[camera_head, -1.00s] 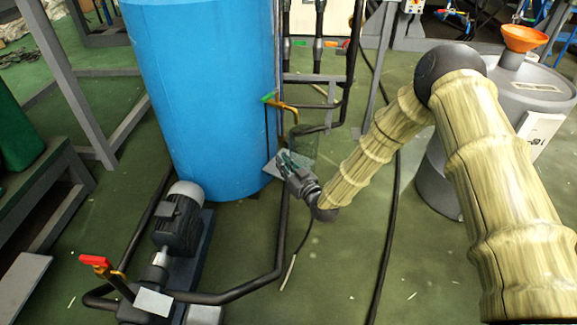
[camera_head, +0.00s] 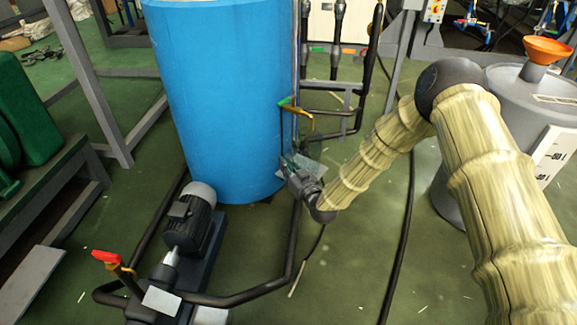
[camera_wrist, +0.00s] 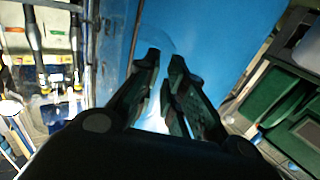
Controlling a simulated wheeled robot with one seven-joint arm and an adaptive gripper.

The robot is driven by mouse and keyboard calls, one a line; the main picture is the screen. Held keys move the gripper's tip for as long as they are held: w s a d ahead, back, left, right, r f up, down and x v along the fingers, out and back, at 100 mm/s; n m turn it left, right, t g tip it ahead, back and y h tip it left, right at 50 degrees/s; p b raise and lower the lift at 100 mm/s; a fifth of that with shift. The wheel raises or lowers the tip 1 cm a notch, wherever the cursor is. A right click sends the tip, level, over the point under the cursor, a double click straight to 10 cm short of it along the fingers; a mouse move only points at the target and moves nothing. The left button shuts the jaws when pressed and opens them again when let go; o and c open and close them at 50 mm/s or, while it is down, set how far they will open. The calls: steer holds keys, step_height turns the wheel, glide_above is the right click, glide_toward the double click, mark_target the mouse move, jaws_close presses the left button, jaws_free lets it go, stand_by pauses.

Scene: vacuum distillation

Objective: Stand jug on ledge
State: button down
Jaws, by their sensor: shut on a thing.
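My gripper (camera_head: 289,165) is low in front of the right side of a blue tank in the head view. Its fingers are close together in the wrist view (camera_wrist: 165,60). A faint, clear, curved outline shows at the fingertips, which I take for the see-through jug (camera_wrist: 158,38). Its full shape and tilt cannot be made out against the blue. In the head view the jug is too faint to separate from the gripper and a pale plate beside it. No surface is clearly marked as the ledge.
The blue tank (camera_head: 225,100) stands behind my gripper. A pump motor (camera_head: 192,215) and dark pipes with a red-handled valve (camera_head: 106,257) lie in front. Green floor is open at centre right.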

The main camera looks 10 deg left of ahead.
steer(key=shift+f, duration=0.45)
stand_by(0.7)
steer(key=c, duration=1.4)
jaws_free()
steer(key=shift+c, duration=0.2)
steer(key=shift+s+d, duration=0.1)
